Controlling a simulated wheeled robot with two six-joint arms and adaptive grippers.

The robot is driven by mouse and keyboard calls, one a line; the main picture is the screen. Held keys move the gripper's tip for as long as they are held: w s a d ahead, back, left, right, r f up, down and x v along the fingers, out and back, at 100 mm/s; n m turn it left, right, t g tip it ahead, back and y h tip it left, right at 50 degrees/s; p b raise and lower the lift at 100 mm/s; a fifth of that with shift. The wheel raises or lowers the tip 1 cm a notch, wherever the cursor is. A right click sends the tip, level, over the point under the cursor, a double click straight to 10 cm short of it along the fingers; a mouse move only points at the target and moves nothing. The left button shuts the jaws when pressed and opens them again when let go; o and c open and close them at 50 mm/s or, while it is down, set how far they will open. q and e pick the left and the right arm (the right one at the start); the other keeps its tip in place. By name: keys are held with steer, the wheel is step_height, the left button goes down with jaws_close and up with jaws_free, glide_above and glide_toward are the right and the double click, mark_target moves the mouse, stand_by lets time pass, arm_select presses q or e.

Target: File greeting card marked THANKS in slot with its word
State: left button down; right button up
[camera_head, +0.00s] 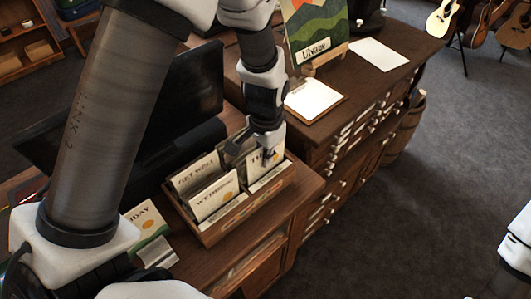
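A wooden card box (208,236) with slots stands on the counter. A card reading GET WELL (193,174) and a card reading WEDDING (214,198) stand in its left part. Another card (265,160), its word mostly covered with about an "H" showing, stands at the box's right part. My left gripper (256,150) is right at this card, pointing down; its fingers overlap the card, and I cannot tell whether they grip it. No full word THANKS is readable. My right gripper is out of view; only a white part of my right arm shows at the right edge.
A card ending in DAY (146,218) stands left of the box, with a small metallic piece (157,252) by it. A dark monitor (195,90) stands behind. A clipboard (313,100), a paper sheet (379,54) and a picture sign (317,32) are on the drawer cabinet. Open floor lies right.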

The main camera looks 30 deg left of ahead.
arm_select(q)
steer(key=shift+s, duration=0.1)
steer(key=c, duration=1.2)
jaws_free()
steer(key=shift+c, duration=0.2)
step_height(320, 180, up, 12)
steer(key=shift+f, duration=0.1)
